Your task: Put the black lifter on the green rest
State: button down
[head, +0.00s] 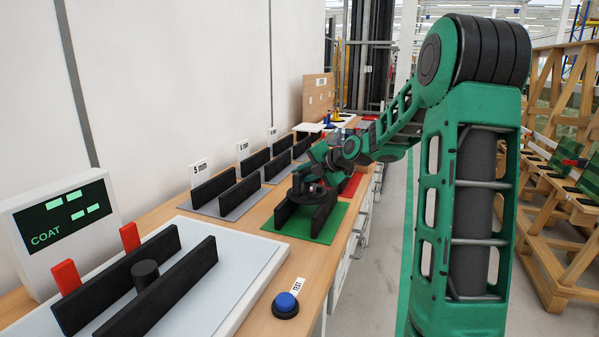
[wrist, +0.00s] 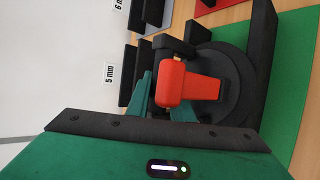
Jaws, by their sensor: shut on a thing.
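The green rest (head: 277,223) is a green mat with two upright black rails, on the bench in the middle of the head view. Its green mat also shows at the right of the wrist view (wrist: 292,62). My gripper (head: 312,180) is over this rest. In the wrist view, my gripper is shut on the red handle (wrist: 188,86) of the black lifter, whose round black body (wrist: 238,88) lies beside one black rail (wrist: 264,35). The lifter is at rail height over the green mat. I cannot tell whether it touches the rails; my arm hides part of it.
Grey rests with black rails and a "5 mm" sign (head: 199,168) line the wall side. A red mat (head: 350,186) lies beyond. Nearer are a white plate (head: 230,262) with black rails, a COAT display (head: 62,226) and a blue TEST button (head: 286,302). A wooden rack stands right.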

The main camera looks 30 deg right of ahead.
jog(key=c, duration=1.6)
grip_release()
jog(key=shift+o, duration=0.2)
jog(key=v, duration=1.2)
jog(key=s+a+f+m+g, duration=0.3)
jog(key=s+f+m+g, duration=0.1)
jog(key=s+m, duration=0.6)
jog(key=s+a+f+m+g+h, duration=0.1)
jog(key=s+a+f+m+g, duration=0.2)
jog(key=s+m, duration=0.6)
jog(key=s+a+f+m+g+h, duration=0.1)
jog(key=s+a+f+m+g, duration=0.2)
jog(key=s, duration=1.6)
notch_tip(320, 180, down, 4)
jog(key=m+g, duration=0.1)
jog(key=m, duration=0.6)
jog(key=shift+m+g, duration=0.3)
jog(key=shift+g, duration=0.1)
jog(key=shift+w+a, duration=0.1)
